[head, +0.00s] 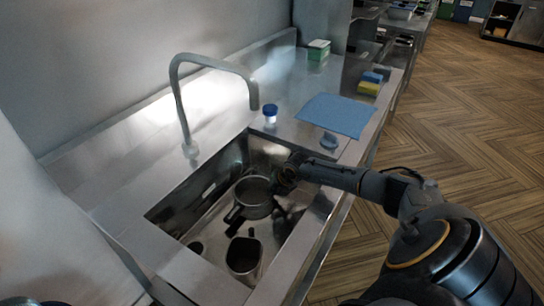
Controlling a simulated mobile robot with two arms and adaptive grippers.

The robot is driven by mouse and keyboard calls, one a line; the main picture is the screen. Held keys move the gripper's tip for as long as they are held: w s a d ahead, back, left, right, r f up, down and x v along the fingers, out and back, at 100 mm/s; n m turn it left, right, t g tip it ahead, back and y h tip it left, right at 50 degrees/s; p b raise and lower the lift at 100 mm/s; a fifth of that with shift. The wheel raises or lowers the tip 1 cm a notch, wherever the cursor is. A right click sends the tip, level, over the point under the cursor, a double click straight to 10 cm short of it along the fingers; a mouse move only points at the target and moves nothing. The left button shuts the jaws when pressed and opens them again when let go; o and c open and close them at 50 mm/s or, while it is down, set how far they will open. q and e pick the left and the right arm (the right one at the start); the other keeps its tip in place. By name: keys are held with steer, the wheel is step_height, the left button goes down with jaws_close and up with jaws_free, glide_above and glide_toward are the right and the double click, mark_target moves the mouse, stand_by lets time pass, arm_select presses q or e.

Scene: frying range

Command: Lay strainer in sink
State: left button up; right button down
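The sink (222,250) is a deep steel basin set in the counter. A round metal vessel with a dark handle (256,190), which looks like the strainer, is in the far part of the basin. I cannot tell whether it rests on the bottom. My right gripper (284,182) reaches into the basin from the right, at the vessel's right rim. Its fingers are dark and small, so I cannot tell whether they are shut on it. My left gripper is out of view.
Another metal container (244,256) is in the near part of the basin. A tall faucet (181,95) arches over the sink. A blue cloth (337,114), a blue-capped jar (270,114), sponges (369,87) and a green-lidded box (318,50) are on the counter beyond.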

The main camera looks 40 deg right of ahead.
steer(key=c, duration=1.5)
jaws_free()
steer(key=v, duration=1.2)
steer(key=shift+a, duration=0.1)
